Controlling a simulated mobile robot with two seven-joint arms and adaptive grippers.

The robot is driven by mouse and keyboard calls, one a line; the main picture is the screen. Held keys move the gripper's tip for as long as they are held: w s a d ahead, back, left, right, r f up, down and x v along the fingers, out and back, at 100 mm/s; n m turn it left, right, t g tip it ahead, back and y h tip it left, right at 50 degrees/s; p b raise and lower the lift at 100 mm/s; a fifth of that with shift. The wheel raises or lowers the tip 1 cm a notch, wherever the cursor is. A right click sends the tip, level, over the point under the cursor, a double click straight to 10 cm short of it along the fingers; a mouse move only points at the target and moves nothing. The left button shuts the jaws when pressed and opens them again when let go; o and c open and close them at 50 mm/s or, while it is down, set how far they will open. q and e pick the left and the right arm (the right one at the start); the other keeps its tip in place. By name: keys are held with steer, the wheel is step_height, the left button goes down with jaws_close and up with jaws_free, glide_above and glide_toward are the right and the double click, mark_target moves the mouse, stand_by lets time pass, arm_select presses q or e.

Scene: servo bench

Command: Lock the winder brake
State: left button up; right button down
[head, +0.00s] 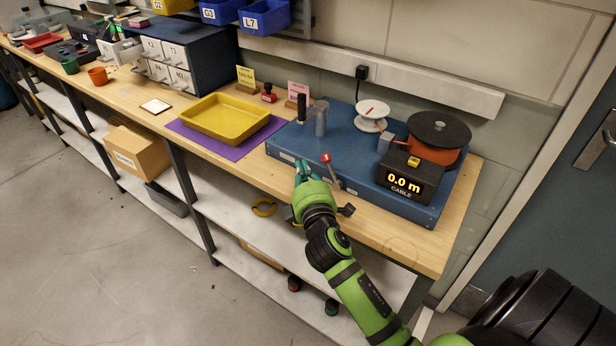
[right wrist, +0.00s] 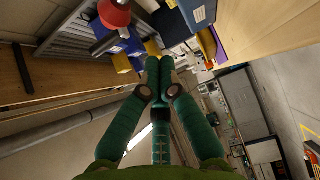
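The cable winder stands on a blue base (head: 350,135) at the right end of the bench. A lever with a red knob (head: 326,158) rises at the base's front edge, tilted; I take it as the brake lever. The red knob also shows large at the top left of the right wrist view (right wrist: 115,13). My right gripper (head: 302,168) is at the base's front edge, just left of the lever and apart from the knob. Its teal fingers meet at the tips in the right wrist view (right wrist: 157,68), with nothing seen between them. My left gripper is out of view.
A black-topped orange reel (head: 438,130), a white spool (head: 372,112) and a display reading 0.0 m (head: 405,182) are on the base. A black-handled crank (head: 302,108) stands at its left. A yellow tray (head: 225,117) lies on a purple mat (head: 183,128) farther left.

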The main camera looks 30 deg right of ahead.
mark_target(332, 171)
steer(key=x, duration=0.4)
steer(key=shift+w+d+r+p, duration=0.1)
steer(key=shift+w+d+p, duration=0.05)
steer(key=shift+w+p, duration=0.2)
steer(key=s, duration=0.1)
steer(key=s+d+p, duration=0.1)
steer(key=s, duration=0.1)
steer(key=shift+d, duration=0.25)
steer(key=shift+s+d, duration=0.2)
steer(key=shift+s, duration=0.2)
steer(key=shift+w, duration=0.1)
